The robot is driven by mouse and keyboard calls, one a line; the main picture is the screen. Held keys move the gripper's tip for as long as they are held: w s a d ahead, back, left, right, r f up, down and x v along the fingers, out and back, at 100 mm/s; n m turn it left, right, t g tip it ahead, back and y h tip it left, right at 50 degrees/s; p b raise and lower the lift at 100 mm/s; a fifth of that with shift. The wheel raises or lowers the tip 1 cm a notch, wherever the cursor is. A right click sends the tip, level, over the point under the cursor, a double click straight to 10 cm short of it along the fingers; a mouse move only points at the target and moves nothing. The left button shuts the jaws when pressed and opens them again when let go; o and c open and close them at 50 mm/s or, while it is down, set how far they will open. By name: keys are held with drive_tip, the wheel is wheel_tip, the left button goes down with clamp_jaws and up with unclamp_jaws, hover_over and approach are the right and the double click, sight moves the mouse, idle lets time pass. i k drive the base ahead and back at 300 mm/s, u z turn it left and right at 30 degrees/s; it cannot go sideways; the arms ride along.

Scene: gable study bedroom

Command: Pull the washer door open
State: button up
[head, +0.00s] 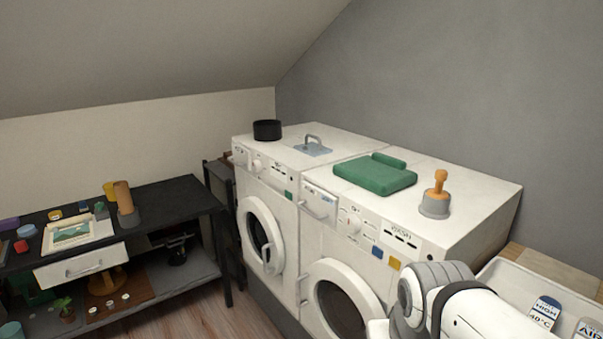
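Two white front-loading machines stand side by side against the grey wall. The right one (460,228) has a panel label that seems to read "WASH", so I take it as the washer. Its round white door (318,272) with a dark window looks shut; hinge-like pieces show at its left edge. The door's lower part is cut off by the frame, and my arm covers part of its right side. The left machine's round door (248,212) also looks shut, with a light handle (267,254). My arm is at the lower right; my gripper is out of view.
A black pot (267,130) stands on the left machine. A white tray (510,282) is at right. A cluttered black shelf (175,198) stands left, with open floor (215,318) in front.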

sight(340, 304)
drive_tip(key=k, duration=0.65)
drive_tip(key=u, duration=0.6)
drive_tip(key=i, duration=1.8)
drive_tip(key=z, duration=0.6)
